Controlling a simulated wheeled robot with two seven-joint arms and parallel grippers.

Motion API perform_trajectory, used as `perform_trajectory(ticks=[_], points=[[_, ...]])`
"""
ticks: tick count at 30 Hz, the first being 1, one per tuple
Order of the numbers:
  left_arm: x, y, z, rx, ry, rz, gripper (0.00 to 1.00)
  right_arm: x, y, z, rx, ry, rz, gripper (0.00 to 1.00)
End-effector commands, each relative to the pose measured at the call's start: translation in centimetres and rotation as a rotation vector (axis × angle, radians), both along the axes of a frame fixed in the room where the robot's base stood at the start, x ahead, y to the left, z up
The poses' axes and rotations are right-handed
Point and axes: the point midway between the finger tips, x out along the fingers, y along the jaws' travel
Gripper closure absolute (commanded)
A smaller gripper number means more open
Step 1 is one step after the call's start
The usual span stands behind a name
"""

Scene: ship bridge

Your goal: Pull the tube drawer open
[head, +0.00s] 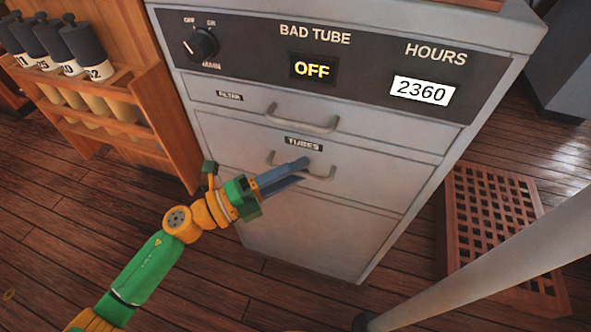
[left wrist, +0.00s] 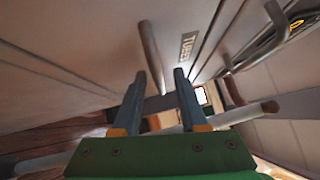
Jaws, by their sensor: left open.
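The tube drawer (head: 360,182) is the middle front of a grey cabinet, under the label TUBES (head: 304,144). It looks shut, flush with the cabinet face. Its bar handle (head: 322,177) is partly hidden behind my left gripper (head: 305,170), which is at the handle with its fingers apart. In the left wrist view the handle (left wrist: 149,50) runs between the two open fingers (left wrist: 160,74), with the TUBES label (left wrist: 188,45) to its right. I cannot tell whether a finger touches the bar. My right gripper is not in view.
The upper drawer's handle (head: 302,118) is just above. The cabinet's top panel (head: 345,65) has a knob (head: 201,43), an OFF display and an hours counter. A wooden rack (head: 150,90) stands close on the left. A grating (head: 492,215) and a pale pole (head: 490,265) are on the right.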

Motion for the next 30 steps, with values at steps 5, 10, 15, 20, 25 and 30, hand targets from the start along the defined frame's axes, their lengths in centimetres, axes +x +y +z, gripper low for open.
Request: perform_trajectory(ticks=[5,10,15,20,25,30], points=[[0.18,-0.3,0.03,-0.002,0.001,0.002,0.58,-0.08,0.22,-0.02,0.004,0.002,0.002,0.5],[0.17,-0.26,0.0,-0.001,0.002,0.002,0.82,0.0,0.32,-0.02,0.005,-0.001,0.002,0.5],[0.17,-0.26,-0.02,-0.002,0.003,0.002,1.0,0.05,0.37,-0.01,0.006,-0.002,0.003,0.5],[0.17,-0.25,-0.03,-0.002,0.003,0.002,1.0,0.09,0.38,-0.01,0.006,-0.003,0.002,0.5],[0.16,-0.24,-0.04,-0.002,0.003,0.002,1.0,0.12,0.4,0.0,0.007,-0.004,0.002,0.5],[0.16,-0.24,-0.04,-0.002,0.003,0.003,1.0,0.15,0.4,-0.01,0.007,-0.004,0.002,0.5]])
